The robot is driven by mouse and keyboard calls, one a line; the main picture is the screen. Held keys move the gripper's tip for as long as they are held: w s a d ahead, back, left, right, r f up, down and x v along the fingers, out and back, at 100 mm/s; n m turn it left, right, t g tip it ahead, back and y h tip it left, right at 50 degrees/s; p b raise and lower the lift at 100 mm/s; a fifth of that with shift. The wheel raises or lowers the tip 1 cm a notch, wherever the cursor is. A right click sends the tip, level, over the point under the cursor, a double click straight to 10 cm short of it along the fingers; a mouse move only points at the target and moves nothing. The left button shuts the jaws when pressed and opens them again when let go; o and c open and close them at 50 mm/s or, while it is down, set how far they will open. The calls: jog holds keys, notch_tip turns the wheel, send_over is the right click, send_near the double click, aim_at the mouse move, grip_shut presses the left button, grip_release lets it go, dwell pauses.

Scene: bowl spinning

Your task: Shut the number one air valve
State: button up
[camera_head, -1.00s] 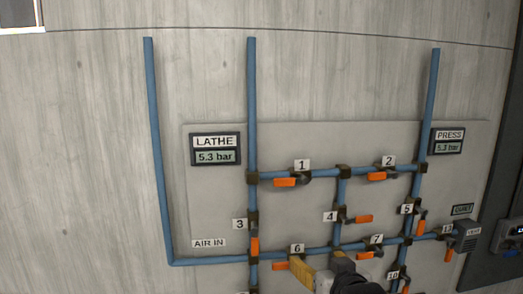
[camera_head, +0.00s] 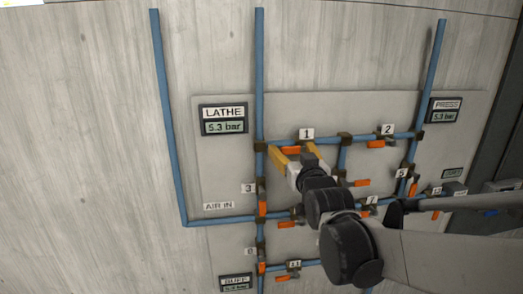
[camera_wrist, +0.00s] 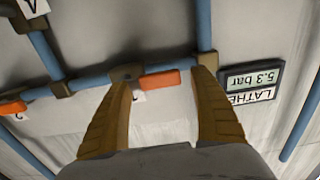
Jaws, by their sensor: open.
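The number one valve has an orange handle (camera_head: 291,149) that lies along the horizontal blue pipe, below its label "1" (camera_head: 307,134). In the wrist view, which is upside down, the orange handle (camera_wrist: 160,80) lies between the fingertips, with its dark valve body at the left fingertip. My gripper (camera_head: 290,152) is in front of this valve, its yellow fingers spread and empty. In the wrist view my gripper (camera_wrist: 164,78) straddles the handle; I cannot tell whether a finger touches it. The label is mostly hidden by the left finger there.
The LATHE gauge (camera_head: 223,120) reads 5.3 bar, left of the valve. Valve 2 (camera_head: 376,144) is further right on the same pipe. Valve 3 (camera_head: 262,208) is below left. A vertical blue pipe (camera_head: 260,70) runs close by on the left. My arm hides part of the lower panel.

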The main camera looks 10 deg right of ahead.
jog(key=shift+w, duration=0.45)
jog(key=c, duration=1.4)
